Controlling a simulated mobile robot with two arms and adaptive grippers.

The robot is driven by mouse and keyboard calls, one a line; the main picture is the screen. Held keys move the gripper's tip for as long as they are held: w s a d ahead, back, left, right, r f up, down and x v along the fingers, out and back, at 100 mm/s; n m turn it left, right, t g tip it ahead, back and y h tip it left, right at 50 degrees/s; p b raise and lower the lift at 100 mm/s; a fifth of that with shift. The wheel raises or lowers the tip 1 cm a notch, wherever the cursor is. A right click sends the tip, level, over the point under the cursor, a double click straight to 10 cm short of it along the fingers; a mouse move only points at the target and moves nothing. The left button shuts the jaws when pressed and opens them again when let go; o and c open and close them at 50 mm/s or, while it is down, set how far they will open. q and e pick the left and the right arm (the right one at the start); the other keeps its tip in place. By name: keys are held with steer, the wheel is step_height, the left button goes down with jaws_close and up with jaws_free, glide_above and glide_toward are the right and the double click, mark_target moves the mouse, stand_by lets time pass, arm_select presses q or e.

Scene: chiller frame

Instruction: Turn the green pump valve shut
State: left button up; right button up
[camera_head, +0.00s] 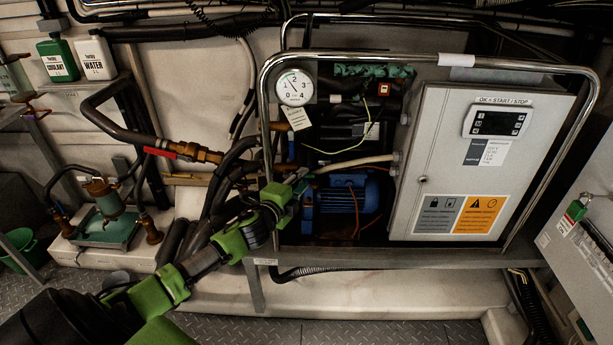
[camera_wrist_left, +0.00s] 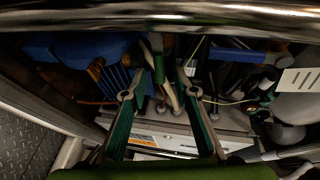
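My left gripper (camera_head: 299,183) reaches into the chiller frame from the left, just beside the blue pump motor (camera_head: 341,194). In the left wrist view its two fingers (camera_wrist_left: 166,82) stand apart, with a gap between them. A small green part (camera_wrist_left: 159,68), which looks like the green pump valve's handle, shows in that gap near the fingertips. I cannot tell whether the fingers touch it or how far it is turned. In the head view the gripper hides this spot. My right gripper is in neither view.
A chrome rail (camera_head: 265,110) runs around the frame and crosses close to the gripper. The grey control box (camera_head: 425,140) stands to the right. A red-handled valve (camera_head: 160,153) and dark hoses are on the left. A pressure gauge (camera_head: 294,87) hangs above.

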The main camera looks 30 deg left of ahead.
mark_target(306, 177)
arm_select(q)
steer(key=shift+x, duration=1.9)
jaws_close()
